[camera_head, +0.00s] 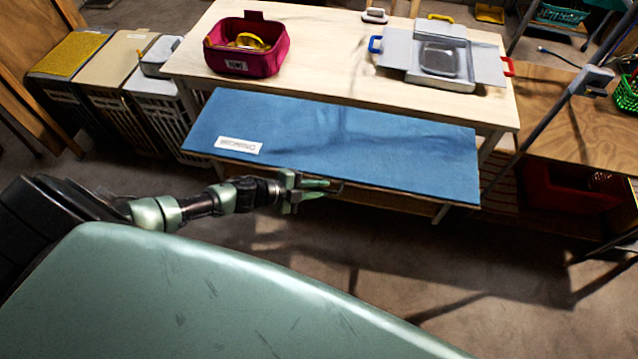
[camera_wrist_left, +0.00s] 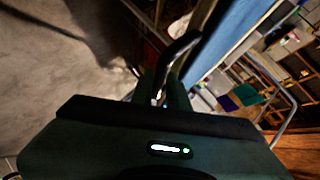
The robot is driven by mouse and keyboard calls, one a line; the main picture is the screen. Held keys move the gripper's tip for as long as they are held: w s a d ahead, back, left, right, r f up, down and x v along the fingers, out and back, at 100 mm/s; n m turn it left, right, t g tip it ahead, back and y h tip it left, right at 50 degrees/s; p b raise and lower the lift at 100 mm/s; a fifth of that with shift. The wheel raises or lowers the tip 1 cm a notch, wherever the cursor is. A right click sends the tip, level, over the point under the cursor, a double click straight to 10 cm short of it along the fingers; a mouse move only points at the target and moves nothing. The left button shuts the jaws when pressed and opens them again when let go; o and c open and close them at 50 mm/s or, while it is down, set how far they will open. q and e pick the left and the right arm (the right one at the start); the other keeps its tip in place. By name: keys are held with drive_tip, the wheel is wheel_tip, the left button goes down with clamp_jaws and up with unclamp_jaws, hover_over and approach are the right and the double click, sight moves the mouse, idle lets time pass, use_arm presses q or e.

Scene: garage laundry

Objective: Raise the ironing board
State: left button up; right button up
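The ironing board (camera_head: 350,142) is a blue flat panel with a white label, along the front of the wooden table in the head view. It slopes down toward me from the table's front edge. Its blue surface also shows in the left wrist view (camera_wrist_left: 228,38). A dark handle (camera_wrist_left: 182,44) sticks out near the board's front edge. My left gripper (camera_head: 322,189) is at that edge, with its green fingers around or right beside the handle. A narrow gap shows between the fingers; whether they press on the handle is unclear. My right gripper is out of view.
On the table (camera_head: 335,80) stand a magenta bin (camera_head: 247,62) and a grey tray (camera_head: 445,65) with coloured handles. Hampers (camera_head: 158,100) stand at the left. A dark pole (camera_head: 548,120) and a wooden bench (camera_head: 575,110) are at the right. The floor in front is clear.

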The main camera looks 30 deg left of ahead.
use_arm(q)
drive_tip(key=shift+w+a+r, duration=0.1)
drive_tip(key=shift+w+r, duration=0.05)
drive_tip(key=shift+r, duration=0.05)
drive_tip(key=b+v, duration=0.1)
drive_tip(key=v, duration=0.6)
drive_tip(key=shift+s+a, duration=0.15)
drive_tip(key=shift+s, duration=0.2)
